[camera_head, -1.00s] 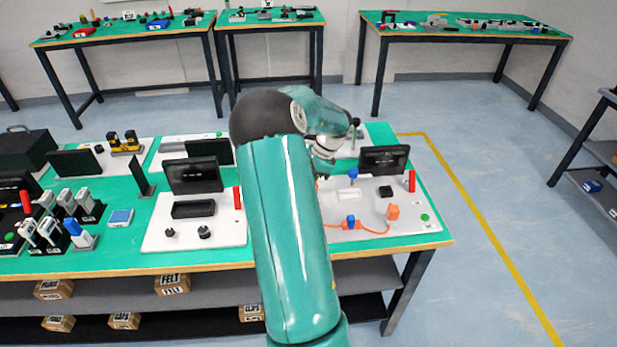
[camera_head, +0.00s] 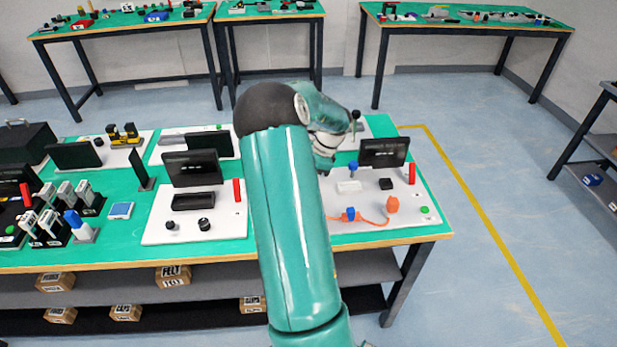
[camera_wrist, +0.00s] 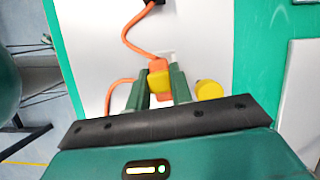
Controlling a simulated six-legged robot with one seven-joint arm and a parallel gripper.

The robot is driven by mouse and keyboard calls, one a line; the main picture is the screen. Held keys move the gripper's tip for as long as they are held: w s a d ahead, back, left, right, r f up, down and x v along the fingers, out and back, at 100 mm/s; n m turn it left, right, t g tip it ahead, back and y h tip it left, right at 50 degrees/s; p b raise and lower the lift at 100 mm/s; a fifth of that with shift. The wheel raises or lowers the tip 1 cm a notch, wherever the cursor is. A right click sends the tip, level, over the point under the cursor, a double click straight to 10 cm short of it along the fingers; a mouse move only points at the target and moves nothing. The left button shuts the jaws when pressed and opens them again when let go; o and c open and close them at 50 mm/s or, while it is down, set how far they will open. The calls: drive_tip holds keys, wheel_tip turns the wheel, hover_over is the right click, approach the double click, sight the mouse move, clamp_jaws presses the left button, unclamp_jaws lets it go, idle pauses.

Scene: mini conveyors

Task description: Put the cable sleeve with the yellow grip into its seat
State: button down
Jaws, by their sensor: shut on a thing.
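In the wrist view my gripper (camera_wrist: 160,88) is shut on the cable sleeve with the yellow grip (camera_wrist: 159,80). Orange shows beside the yellow between the two dark green fingers. An orange cable (camera_wrist: 135,42) runs from the sleeve up to a black part (camera_wrist: 152,3) at the top edge. A white board (camera_wrist: 185,35) lies beneath. In the head view my wrist (camera_head: 325,145) is over the left side of the right-hand white board (camera_head: 400,222); the fingertips and sleeve are hidden there. I cannot make out the seat.
A round yellow piece (camera_wrist: 208,90) stands just right of the fingers. The right-hand board also carries a dark screen (camera_head: 384,152), a red handle (camera_head: 412,173), an orange block (camera_head: 391,204) and blue parts (camera_head: 350,214). Another board with a screen (camera_head: 191,168) lies to the left.

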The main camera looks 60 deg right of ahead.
drive_tip(key=shift+f, duration=0.15)
idle(0.5)
drive_tip(key=shift+f, duration=0.35)
drive_tip(key=shift+f, duration=0.45)
drive_tip(key=c, duration=1.2)
unclamp_jaws()
drive_tip(key=shift+c, duration=0.2)
drive_tip(key=shift+o, duration=0.4)
drive_tip(key=v, duration=1.3)
drive_tip(key=shift+r, duration=0.3)
drive_tip(key=shift+s+d, duration=0.15)
